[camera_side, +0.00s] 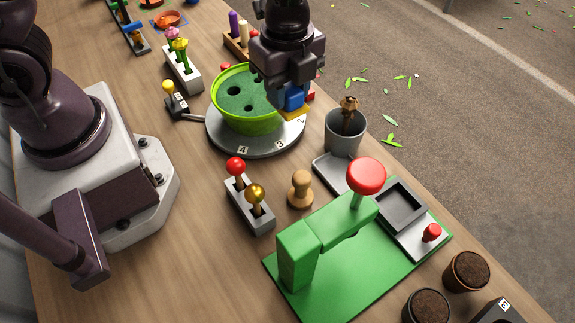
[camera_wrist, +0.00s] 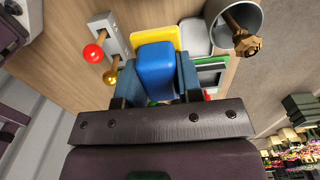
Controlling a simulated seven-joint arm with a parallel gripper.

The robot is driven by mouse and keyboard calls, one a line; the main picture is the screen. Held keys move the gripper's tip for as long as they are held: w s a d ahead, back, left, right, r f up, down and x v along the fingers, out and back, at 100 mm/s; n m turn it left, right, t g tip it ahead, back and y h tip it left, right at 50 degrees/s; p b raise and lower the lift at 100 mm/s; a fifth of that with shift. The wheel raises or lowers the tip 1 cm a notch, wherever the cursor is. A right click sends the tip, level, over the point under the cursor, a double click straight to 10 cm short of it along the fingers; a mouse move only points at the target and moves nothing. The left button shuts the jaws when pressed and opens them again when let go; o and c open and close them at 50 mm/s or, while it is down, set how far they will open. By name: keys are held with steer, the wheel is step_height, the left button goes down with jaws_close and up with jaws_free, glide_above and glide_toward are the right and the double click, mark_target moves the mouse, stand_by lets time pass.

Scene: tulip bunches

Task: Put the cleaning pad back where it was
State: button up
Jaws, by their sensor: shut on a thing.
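The cleaning pad, a blue block on a yellow base, is between my gripper's fingers in the wrist view (camera_wrist: 156,72). It also shows in the side view (camera_side: 294,113). My gripper (camera_side: 284,98) is shut on the blue part. The yellow face points down, away from the gripper. In the side view the pad appears over the right part of the round grey turntable (camera_side: 230,140). Its exact height above it is hard to tell.
A green bowl (camera_side: 245,126) sits on the turntable. A grey cup (camera_side: 345,132) with a brown tool stands to the right, near the table edge. A green press (camera_side: 325,240), a wooden stamp (camera_side: 300,190) and a two-knob lever block (camera_side: 248,200) stand in front. Bare wood lies between them.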

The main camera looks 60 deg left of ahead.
steer(key=shift+s+d+f, duration=0.25)
steer(key=shift+s+d, duration=0.15)
steer(key=shift+d, duration=0.15)
steer(key=shift+s+d+f, duration=0.2)
steer(key=shift+s+d, duration=0.15)
steer(key=shift+d, duration=0.15)
glide_above(287, 171)
step_height(287, 171, down, 10)
steer(key=shift+r, duration=0.15)
steer(key=shift+f, duration=2.2)
steer(key=shift+f, duration=0.15)
steer(key=o, duration=0.9)
